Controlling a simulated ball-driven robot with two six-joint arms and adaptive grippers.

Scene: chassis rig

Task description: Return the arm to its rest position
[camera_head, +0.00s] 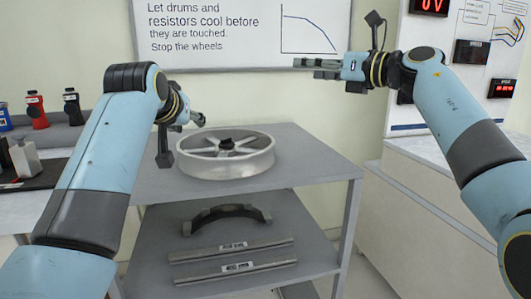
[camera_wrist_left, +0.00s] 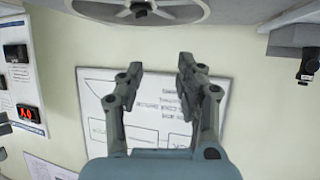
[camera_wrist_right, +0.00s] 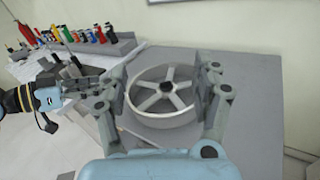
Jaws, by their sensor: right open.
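My left gripper (camera_head: 192,118) hangs near the wheel's back left side in the head view. In the left wrist view the left gripper (camera_wrist_left: 158,78) has its fingers apart with nothing between them, facing the wall board. My right gripper (camera_head: 318,68) is raised above and to the right of the wheel, pointing left. In the right wrist view the right gripper (camera_wrist_right: 163,85) is open and empty, with the wheel well beyond its fingers. The silver spoked wheel (camera_head: 224,172) lies flat on the cart's top shelf and is in neither gripper.
The grey cart (camera_head: 300,150) carries a curved dark shoe (camera_head: 227,212) and two grey bars (camera_head: 232,258) on its lower shelf. A side bench (camera_head: 28,195) holds bottles at the left. A white cabinet (camera_head: 430,200) and display panel stand at the right. The cart top's right side is free.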

